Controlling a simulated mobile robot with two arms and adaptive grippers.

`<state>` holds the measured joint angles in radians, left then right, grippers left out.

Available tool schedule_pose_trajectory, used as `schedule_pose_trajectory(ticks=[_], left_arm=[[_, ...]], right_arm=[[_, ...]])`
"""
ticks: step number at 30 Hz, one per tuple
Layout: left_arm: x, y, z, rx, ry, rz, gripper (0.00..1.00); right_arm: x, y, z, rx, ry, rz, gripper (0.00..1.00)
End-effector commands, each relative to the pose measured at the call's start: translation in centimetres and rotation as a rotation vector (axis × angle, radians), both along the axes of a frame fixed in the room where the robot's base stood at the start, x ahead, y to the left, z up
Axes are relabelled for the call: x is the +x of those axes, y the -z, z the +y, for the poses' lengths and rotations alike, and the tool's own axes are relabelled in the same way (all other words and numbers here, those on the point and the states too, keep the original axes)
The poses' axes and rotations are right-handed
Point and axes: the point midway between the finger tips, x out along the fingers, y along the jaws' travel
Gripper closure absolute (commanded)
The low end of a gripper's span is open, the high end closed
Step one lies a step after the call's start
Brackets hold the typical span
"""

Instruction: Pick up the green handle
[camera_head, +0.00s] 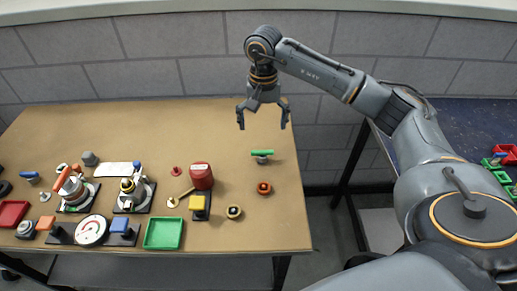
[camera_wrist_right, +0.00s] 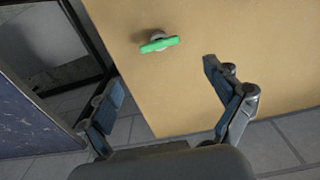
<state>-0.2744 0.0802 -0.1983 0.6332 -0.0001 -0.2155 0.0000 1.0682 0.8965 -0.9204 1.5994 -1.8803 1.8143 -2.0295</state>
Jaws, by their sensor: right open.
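The green handle (camera_head: 262,152) is a short green bar on a grey round base, standing near the right edge of the tan table (camera_head: 130,130). In the right wrist view the green handle (camera_wrist_right: 158,44) lies beyond and between the fingers, apart from them. My right gripper (camera_head: 263,121) is open and empty, pointing down above and behind the handle in the head view. Its two spread fingers also show in the right wrist view (camera_wrist_right: 160,82). My left gripper is not in view.
A green tray (camera_head: 164,233) and a dial (camera_head: 92,230) lie farther left. A blue table (camera_head: 455,125) with red and green bins stands at right.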

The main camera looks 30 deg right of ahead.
Motion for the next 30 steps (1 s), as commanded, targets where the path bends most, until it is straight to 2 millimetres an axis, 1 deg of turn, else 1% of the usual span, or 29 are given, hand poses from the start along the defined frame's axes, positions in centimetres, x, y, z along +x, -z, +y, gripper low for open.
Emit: schedule_pose_trajectory(ticks=[1,3,6,7,8,10,14,16,18,21,24,30], left_arm=[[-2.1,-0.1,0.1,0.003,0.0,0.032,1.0],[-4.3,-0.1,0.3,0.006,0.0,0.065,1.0],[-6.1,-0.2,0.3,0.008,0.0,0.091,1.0],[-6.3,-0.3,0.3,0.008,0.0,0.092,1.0],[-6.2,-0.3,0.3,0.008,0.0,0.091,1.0],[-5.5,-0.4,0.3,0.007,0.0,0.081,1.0],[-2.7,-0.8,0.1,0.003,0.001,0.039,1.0],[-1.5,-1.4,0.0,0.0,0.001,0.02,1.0],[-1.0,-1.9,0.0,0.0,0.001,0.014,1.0],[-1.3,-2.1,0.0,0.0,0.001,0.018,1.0],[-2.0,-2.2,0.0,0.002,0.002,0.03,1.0],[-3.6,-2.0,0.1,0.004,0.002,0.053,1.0]], right_arm=[[-0.1,1.2,0.0,0.0,0.001,0.006,0.09],[-0.1,2.6,0.0,0.0,0.001,0.006,0.09],[-0.1,4.2,0.0,0.002,0.001,0.005,0.09],[0.0,4.6,0.0,0.002,0.001,0.003,0.09],[0.0,4.9,0.0,0.002,0.001,0.003,0.09],[0.0,5.4,0.0,0.001,0.001,0.002,0.09],[0.0,6.2,0.0,0.002,0.001,0.002,0.09],[-0.1,7.1,0.0,0.003,0.002,0.004,0.09],[-0.1,8.2,0.1,0.003,0.001,0.005,0.09],[0.0,9.7,0.1,0.004,0.002,0.002,0.09],[0.0,10.6,0.1,0.004,0.003,0.0,0.09],[0.1,10.9,0.0,0.004,0.002,-0.003,0.09]])
